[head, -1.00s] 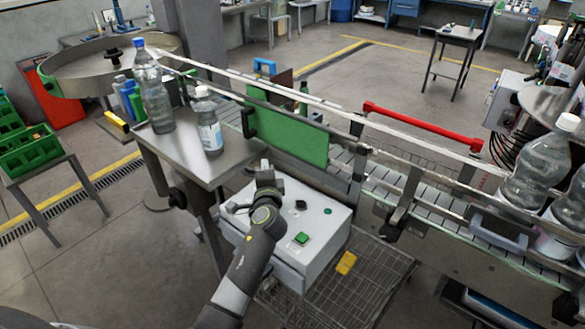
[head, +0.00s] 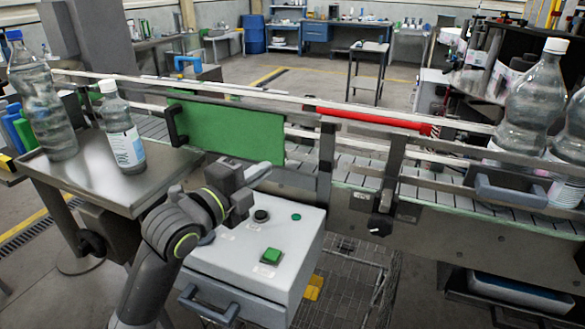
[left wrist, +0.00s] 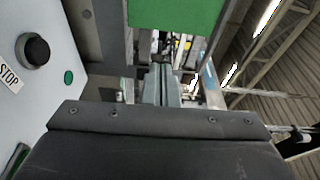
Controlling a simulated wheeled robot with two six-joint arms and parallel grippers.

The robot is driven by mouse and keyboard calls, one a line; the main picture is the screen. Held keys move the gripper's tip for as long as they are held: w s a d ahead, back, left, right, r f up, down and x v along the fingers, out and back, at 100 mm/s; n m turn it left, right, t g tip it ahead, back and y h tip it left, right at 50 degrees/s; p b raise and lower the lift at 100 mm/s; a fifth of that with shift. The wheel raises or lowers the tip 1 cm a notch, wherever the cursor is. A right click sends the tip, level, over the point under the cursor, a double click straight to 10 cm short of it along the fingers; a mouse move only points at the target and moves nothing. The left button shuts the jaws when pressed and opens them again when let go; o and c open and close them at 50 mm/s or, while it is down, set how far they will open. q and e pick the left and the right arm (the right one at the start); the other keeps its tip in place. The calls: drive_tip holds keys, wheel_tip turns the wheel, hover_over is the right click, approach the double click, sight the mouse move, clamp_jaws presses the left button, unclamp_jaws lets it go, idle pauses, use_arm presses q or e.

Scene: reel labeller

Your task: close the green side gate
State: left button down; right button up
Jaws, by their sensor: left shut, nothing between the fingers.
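The green side gate (head: 228,132) is a flat panel along the near side of the conveyor, with a dark handle (head: 175,124) at its left end. I cannot tell whether it is fully closed. My left gripper (head: 260,172) is shut and empty, just in front of and below the panel's lower right part, above the control box. No contact with the gate shows. In the left wrist view, the shut fingers (left wrist: 162,85) point away below the green panel (left wrist: 175,14). My right gripper is not in view.
A grey control box (head: 255,255) with a green button stands below the gripper. A steel table (head: 105,185) with bottles (head: 123,130) is at left. The conveyor (head: 350,170) runs to the right, with a red bar (head: 370,118) behind and large bottles (head: 530,95) at far right.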

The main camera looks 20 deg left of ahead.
use_arm(q)
drive_tip(key=w+d+m+h+p, duration=0.1)
drive_tip(key=w+d+p, duration=0.1)
drive_tip(key=w+d, duration=0.5)
drive_tip(key=shift+g, duration=0.3)
drive_tip(key=a+p, duration=0.1)
drive_tip(key=a, duration=0.1)
drive_tip(key=w+a, duration=0.1)
drive_tip(key=a, duration=0.2)
drive_tip(key=shift+w+p, duration=0.1)
drive_tip(key=shift+p, duration=0.3)
drive_tip(key=shift+a, duration=0.15)
